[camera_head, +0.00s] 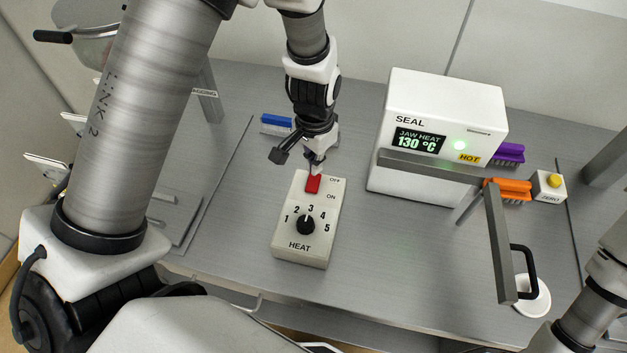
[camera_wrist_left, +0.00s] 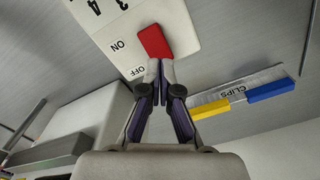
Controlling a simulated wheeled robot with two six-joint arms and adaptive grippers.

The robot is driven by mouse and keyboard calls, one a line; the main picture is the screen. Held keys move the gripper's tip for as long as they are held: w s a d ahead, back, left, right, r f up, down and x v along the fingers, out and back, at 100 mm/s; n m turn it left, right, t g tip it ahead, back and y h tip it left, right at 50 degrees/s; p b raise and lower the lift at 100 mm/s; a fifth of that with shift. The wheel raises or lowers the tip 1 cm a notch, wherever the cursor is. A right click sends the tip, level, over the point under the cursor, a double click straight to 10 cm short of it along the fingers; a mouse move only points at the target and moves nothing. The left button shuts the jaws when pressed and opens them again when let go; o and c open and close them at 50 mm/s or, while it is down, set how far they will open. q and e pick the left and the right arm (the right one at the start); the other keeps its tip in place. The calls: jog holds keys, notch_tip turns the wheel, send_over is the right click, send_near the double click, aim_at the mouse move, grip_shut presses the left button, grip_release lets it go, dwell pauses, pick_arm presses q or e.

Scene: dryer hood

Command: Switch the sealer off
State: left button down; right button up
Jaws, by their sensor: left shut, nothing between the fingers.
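The sealer (camera_head: 438,132) is a white box at the right of the bench, with a display reading 130 °C, a lit green lamp and a HOT label. Its white control box (camera_head: 287,245) has a red switch (camera_head: 312,184) between OFF and ON, and a black HEAT knob (camera_head: 305,224) pointing near 3. My left gripper (camera_head: 315,169) is shut and empty, with its fingertips at the OFF end of the red switch. In the left wrist view the closed fingertips (camera_wrist_left: 162,64) are right beside the red switch (camera_wrist_left: 154,41); I cannot tell whether they touch. My right gripper is out of view.
A clips holder (camera_wrist_left: 238,94) with blue and yellow clips lies behind the control box. Purple (camera_head: 509,153) and orange (camera_head: 507,190) brushes and a yellow ZERO button (camera_head: 554,181) are at the right. The sealer's handle (camera_head: 524,272) juts forward.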

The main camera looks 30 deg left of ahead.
aim_at(315, 177)
pick_arm(q)
jog(key=shift+f+b, duration=1)
jog(key=shift+f, duration=0.45)
dwell(0.7)
notch_tip(315, 177, up, 7)
jog(key=p, duration=0.6)
jog(key=shift+r+p, duration=0.1)
jog(key=shift+p, duration=0.2)
